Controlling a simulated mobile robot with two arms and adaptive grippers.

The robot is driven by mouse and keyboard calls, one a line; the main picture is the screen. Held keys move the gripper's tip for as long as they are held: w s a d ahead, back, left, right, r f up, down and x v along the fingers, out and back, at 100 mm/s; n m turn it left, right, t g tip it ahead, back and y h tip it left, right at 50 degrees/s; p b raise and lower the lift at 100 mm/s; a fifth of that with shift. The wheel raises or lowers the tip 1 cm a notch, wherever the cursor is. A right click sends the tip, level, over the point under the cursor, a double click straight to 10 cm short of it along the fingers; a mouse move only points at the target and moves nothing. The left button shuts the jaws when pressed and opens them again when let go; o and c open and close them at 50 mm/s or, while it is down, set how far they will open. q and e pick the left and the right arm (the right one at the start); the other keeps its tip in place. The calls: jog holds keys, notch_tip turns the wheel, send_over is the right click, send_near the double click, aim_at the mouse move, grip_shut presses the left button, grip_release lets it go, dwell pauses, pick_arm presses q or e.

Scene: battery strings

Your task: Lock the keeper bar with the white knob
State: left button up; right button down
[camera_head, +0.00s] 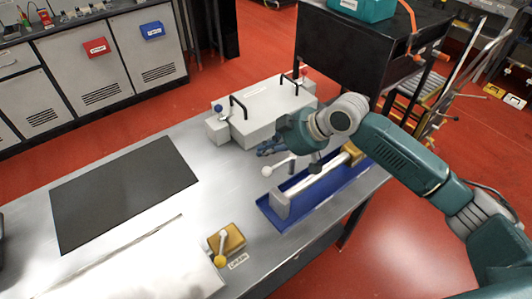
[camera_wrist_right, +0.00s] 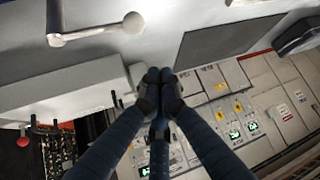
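I cannot clearly pick out the keeper bar. My left gripper is not in view.
A pale box with black handles (camera_head: 262,104) stands behind my right gripper. A blue tray (camera_head: 267,208) holds a white rod between end blocks. A black mat (camera_head: 120,190) lies left; bare bench lies between.

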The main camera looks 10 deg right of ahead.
notch_tip(320, 180, down, 7)
jog(key=a+p, duration=0.1)
jog(key=p, duration=0.2)
jog(key=shift+w+a+r+p, duration=0.15)
jog(key=shift+w+p, duration=0.25)
jog(key=shift+a, duration=0.1)
jog(key=shift+s, duration=0.1)
